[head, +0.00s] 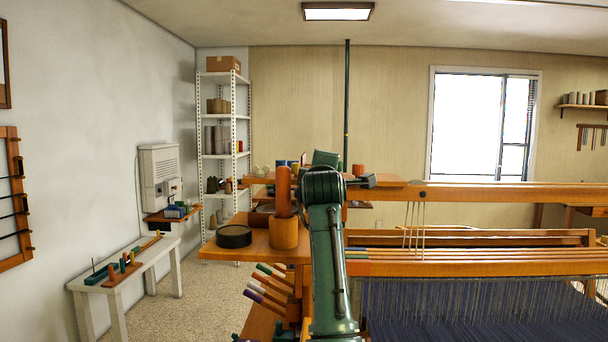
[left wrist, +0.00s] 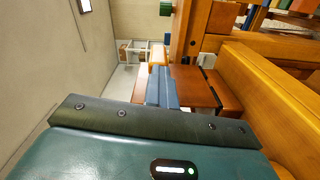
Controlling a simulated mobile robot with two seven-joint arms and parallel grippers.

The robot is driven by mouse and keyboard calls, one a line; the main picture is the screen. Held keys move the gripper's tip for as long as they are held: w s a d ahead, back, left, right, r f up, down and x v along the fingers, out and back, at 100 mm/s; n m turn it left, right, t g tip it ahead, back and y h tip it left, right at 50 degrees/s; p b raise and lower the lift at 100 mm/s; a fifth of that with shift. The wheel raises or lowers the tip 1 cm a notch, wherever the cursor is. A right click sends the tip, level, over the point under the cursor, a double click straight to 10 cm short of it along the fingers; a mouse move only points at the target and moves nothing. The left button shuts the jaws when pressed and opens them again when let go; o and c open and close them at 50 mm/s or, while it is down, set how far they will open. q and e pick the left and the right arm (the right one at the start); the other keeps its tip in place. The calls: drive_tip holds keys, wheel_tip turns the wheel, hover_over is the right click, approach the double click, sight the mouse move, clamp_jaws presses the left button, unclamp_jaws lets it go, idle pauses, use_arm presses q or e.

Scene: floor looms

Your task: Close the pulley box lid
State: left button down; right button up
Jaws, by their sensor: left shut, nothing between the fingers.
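I cannot single out the pulley box or its lid with certainty. In the left wrist view, reddish-brown wooden panels (left wrist: 192,88) lie just right of my left gripper (left wrist: 161,76), with a dark gap between them; they may belong to the box. My left gripper's blue-grey fingers are together and empty. I cannot tell whether they touch the wood. In the head view my green arm rises in the middle and hides part of the loom's left end; its fingers are not clear there. My right gripper is not in view.
The wooden loom (head: 480,267) fills the right. A wooden shelf (head: 220,252) at its left end carries a dark round tin (head: 234,236) and a wooden cup (head: 284,233). A white bench (head: 84,284) stands by the left wall. Floor is free between bench and loom.

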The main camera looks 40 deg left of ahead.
use_arm(q)
drive_tip(key=s+d, duration=0.1)
drive_tip(key=s+d+b, duration=0.1)
drive_tip(key=d, duration=0.1)
drive_tip(key=s+d, duration=0.1)
drive_tip(key=shift+s+d+f+b, duration=0.15)
drive_tip(key=shift+s+d+b, duration=0.1)
drive_tip(key=shift+d+b, duration=0.05)
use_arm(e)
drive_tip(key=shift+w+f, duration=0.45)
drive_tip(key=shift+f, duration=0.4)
